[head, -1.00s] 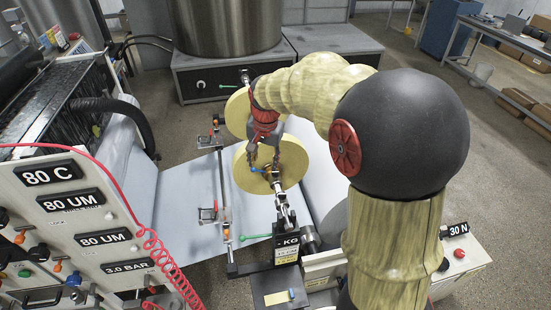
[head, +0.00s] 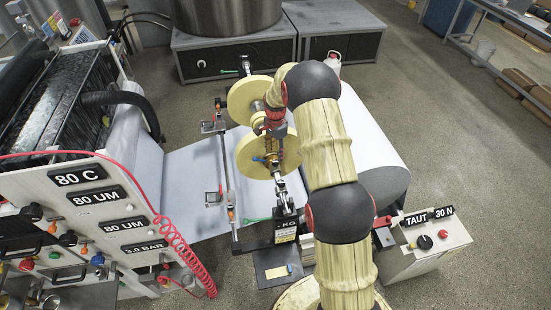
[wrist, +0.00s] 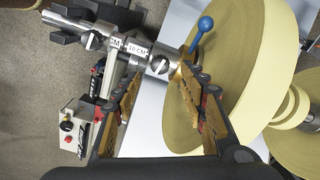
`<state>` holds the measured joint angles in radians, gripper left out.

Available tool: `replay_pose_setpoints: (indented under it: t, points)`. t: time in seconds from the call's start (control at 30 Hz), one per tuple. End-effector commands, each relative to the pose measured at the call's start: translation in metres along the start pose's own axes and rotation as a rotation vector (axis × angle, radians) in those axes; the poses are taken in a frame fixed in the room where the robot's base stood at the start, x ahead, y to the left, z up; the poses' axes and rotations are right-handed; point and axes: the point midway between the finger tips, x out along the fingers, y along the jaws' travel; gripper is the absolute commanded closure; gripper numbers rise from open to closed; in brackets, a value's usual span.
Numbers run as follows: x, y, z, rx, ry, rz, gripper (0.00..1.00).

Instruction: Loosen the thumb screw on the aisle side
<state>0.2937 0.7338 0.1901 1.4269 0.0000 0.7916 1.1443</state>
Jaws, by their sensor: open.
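A silver shaft (wrist: 95,25) with a centimetre scale runs up to a metal collar (wrist: 160,66) beside the yellow rolls. A lever with a blue ball end (wrist: 204,24) rises from the collar area; its blue end also shows in the head view (head: 259,159). I cannot tell which of these parts is the thumb screw. My gripper (wrist: 158,82) is open, with one finger left of the collar and one at its right, close to the lever's foot. In the head view my gripper (head: 277,165) is above the shaft in front of the near yellow roll (head: 253,156). Contact is unclear.
A second yellow roll (head: 248,100) stands behind. A white web (head: 185,190) runs left to the machine panel (head: 85,205) with its red coiled hose. A black 1 KG weight (head: 285,226) hangs at the shaft's near end. A control box (head: 428,248) marked TAUT stands at right.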

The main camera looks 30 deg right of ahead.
Motion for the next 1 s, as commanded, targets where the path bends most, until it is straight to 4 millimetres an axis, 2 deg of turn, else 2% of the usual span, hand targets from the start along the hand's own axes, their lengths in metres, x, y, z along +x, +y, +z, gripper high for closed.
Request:
replay_pose_setpoints:
  t: [0.2,0.4,0.73,1.0]
  points:
    - [0.034,0.001,0.001,-0.001,-0.001,0.002,0.58]
    - [0.051,0.000,0.000,-0.002,0.000,0.000,0.58]
    - [0.054,0.000,0.000,-0.002,0.000,-0.001,0.59]
    - [0.054,0.000,0.000,-0.002,0.000,-0.001,0.74]
